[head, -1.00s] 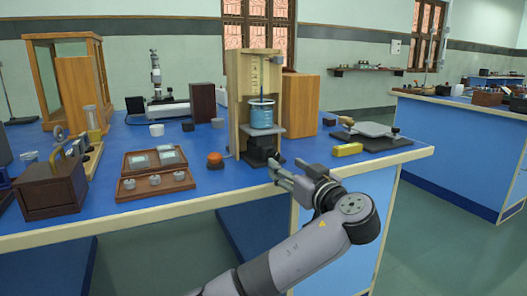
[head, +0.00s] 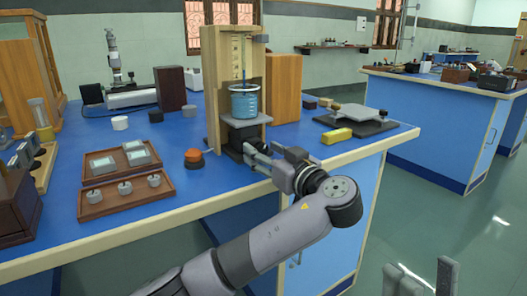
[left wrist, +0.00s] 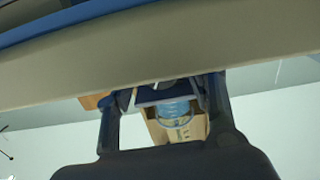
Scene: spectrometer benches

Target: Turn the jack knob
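The jack (head: 229,142) is a dark base under a grey platform (head: 246,119) that carries a glass beaker of blue liquid (head: 244,101), inside a tall wooden stand (head: 212,95). My left gripper (head: 254,158) is at the bench's front edge, close in front of the jack. It hides part of the jack, and I cannot make out the knob in the head view. In the left wrist view the two fingers (left wrist: 165,112) are apart, with the platform and beaker (left wrist: 177,108) seen between them. My right gripper (head: 420,282) is low at the bottom right, fingers apart and empty.
A tray of weights (head: 126,194) and an orange-topped knob-like item (head: 193,157) lie left of the stand. A yellow block (head: 337,136) and a flat grey plate device (head: 364,117) lie to the right. The bench's front edge (head: 187,215) passes close under my left gripper.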

